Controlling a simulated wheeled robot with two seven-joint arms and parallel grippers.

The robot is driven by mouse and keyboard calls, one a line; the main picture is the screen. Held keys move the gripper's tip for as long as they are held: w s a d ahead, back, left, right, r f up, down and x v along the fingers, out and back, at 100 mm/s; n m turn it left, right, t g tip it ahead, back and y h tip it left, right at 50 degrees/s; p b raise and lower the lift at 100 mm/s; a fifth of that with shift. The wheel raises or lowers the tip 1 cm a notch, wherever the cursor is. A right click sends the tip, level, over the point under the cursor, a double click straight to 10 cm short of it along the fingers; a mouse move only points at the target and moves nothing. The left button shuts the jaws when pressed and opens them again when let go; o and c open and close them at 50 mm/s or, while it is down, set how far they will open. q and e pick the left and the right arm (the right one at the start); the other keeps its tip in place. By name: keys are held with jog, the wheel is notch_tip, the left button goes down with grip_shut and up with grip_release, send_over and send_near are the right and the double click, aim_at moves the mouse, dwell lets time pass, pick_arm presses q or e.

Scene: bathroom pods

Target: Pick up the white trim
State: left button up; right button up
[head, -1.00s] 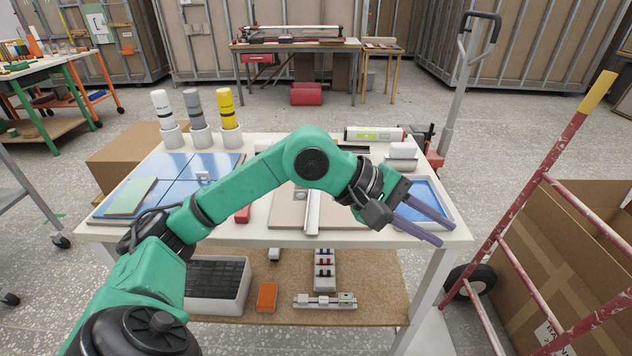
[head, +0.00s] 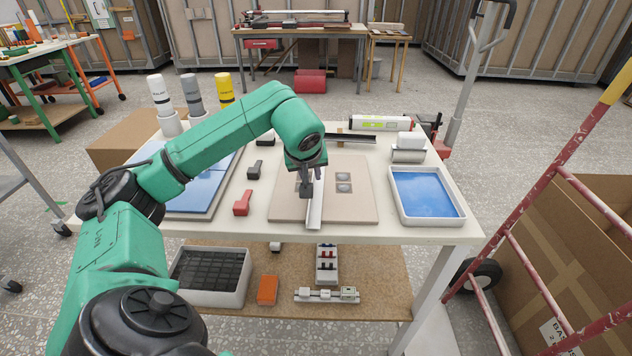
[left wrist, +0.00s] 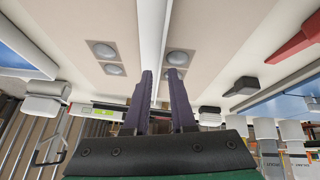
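The white trim (head: 314,212) is a long, narrow strip lying lengthwise on a beige board (head: 360,205) on the white table. It also shows in the left wrist view (left wrist: 152,35), running away between my finger lines. My left gripper (head: 305,190) points down at the trim's middle part. In the left wrist view the two dark fingers of my left gripper (left wrist: 160,73) stand apart, with the strip between them in the picture. I cannot tell whether they touch it. The gripper hides part of the trim in the head view. My right gripper is not in view.
A white tray with a blue inside (head: 396,215) stands right of the board. A red tool (head: 242,203) and black clamps lie left of it. Blue tiles (head: 196,192) and several tubes (head: 190,95) are at the left. A red hand truck (head: 545,190) stands at the right.

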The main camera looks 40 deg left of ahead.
pick_arm(q)
jog(key=shift+x, duration=1)
jog(key=shift+r, duration=0.1)
grip_shut()
dwell(0.5)
